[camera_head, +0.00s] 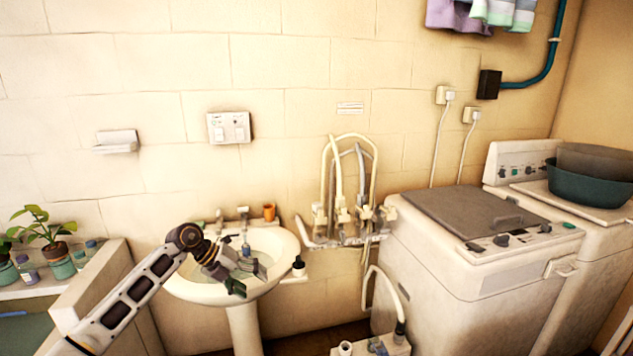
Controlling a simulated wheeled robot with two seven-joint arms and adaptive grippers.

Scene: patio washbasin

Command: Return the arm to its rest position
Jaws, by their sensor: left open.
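My left arm (128,296) reaches in from the lower left toward the white pedestal washbasin (206,290). My left gripper (252,278) is open, in front of and over the basin's bowl in the picture. It hides part of the bowl and its front rim. I see nothing held between its fingers. Whether it touches the basin I cannot tell. My right arm and gripper do not show.
An orange cup (269,211) stands on the basin's back rim by the taps (243,215). A low wall (95,285) with potted plants (50,232) is left. A washing machine (470,300) stands right.

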